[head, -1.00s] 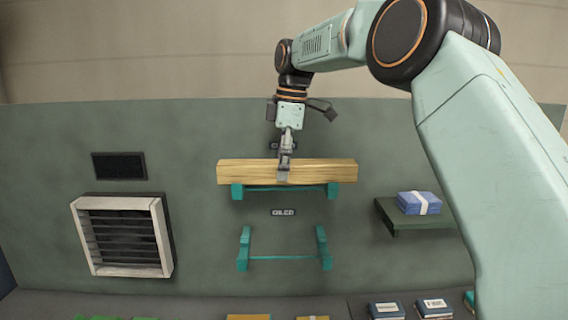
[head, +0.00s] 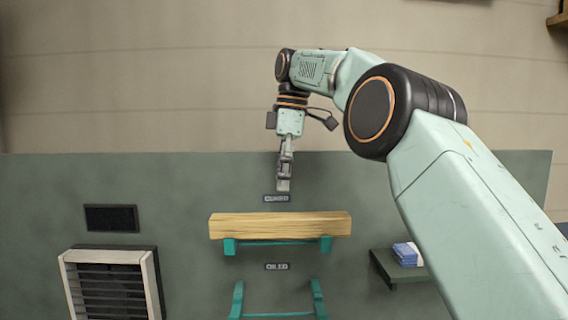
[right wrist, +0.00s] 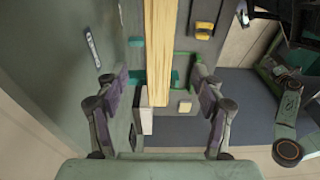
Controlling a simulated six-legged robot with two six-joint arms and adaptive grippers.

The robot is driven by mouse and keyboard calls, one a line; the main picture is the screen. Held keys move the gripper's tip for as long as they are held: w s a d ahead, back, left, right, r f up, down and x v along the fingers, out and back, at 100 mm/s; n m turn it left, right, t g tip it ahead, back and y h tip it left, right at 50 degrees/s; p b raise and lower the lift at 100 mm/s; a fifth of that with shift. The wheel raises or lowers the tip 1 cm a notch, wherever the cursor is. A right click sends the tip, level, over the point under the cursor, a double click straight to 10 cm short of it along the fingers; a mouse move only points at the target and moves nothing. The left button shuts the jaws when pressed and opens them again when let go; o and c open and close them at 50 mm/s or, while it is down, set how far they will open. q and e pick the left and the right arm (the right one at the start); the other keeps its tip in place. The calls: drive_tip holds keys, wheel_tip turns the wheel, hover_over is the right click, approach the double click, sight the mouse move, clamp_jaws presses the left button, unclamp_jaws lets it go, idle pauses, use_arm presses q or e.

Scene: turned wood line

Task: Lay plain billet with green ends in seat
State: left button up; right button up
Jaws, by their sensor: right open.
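A plain light-wood billet (head: 281,225) lies level across the upper teal seat (head: 229,247) on the grey-green panel. Its green ends do not show. It also shows in the right wrist view (right wrist: 159,45), running lengthwise between my fingers. My right gripper (head: 284,186) is open and empty above the billet, apart from it. In the right wrist view my right gripper (right wrist: 158,105) has its two fingers spread wide. A lower teal seat (head: 237,299) under the "OILED" label (head: 277,266) is empty. My left gripper is not in view.
A small shelf (head: 385,270) with a blue bundle (head: 407,254) juts out at the right. A louvred vent (head: 112,285) and a dark plate (head: 111,218) are on the left of the panel. The panel above the billet is mostly clear.

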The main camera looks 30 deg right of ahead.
drive_tip(key=r, duration=0.2)
drive_tip(key=shift+s+d+r, duration=0.1)
drive_tip(key=shift+d+r, duration=0.1)
drive_tip(key=shift+r, duration=0.1)
idle(0.3)
drive_tip(key=shift+a+f, duration=0.1)
drive_tip(key=shift+a, duration=0.05)
